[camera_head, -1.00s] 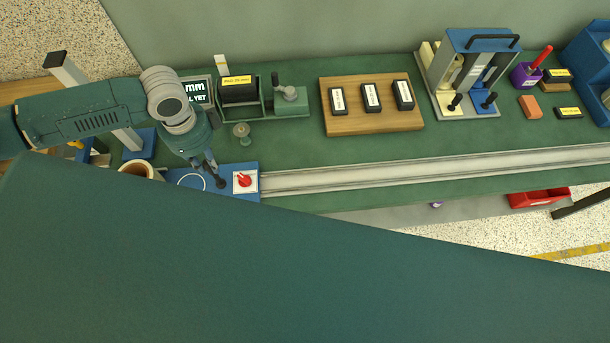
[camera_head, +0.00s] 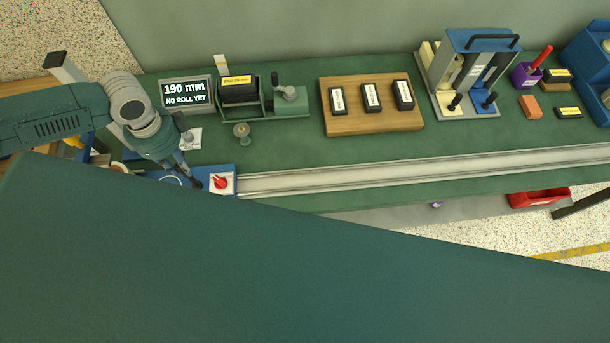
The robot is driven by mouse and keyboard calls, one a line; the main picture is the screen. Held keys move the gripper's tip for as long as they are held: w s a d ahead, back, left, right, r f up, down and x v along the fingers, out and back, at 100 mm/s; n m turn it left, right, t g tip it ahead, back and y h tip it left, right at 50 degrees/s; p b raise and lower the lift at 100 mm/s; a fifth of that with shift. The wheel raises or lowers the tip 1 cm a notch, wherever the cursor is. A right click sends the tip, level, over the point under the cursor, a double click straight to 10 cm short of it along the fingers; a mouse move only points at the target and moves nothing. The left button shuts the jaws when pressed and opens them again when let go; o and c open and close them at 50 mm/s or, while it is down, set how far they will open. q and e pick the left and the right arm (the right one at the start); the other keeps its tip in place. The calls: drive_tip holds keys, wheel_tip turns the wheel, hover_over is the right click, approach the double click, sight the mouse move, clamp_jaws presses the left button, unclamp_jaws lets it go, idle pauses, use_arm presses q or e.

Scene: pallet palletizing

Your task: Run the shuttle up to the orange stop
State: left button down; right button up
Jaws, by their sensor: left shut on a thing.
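The shuttle is a blue plate (camera_head: 217,168) at the left part of the long pale rail (camera_head: 400,170). It carries a red knob (camera_head: 220,182) on a white square and a white ring, partly covered. My left gripper (camera_head: 193,182) reaches down onto the shuttle, left of the red knob, and is shut on a dark upright part there, likely its handle; the grip itself is hard to see. The shuttle's left end is hidden behind my arm. I cannot make out an orange stop on the rail. My right gripper is not in view.
A display (camera_head: 187,93) reads 190 mm. A wooden board (camera_head: 370,125) with several black labelled blocks, a blue-grey press (camera_head: 470,75) and an orange block (camera_head: 529,106) stand behind the rail. The rail right of the shuttle is clear. My large green body part covers the foreground.

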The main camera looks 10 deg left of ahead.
use_arm(q)
drive_tip(key=c, duration=1.5)
unclamp_jaws()
drive_tip(key=shift+r, duration=0.1)
drive_tip(key=shift+d+r, duration=0.1)
drive_tip(key=shift+r, duration=3.3)
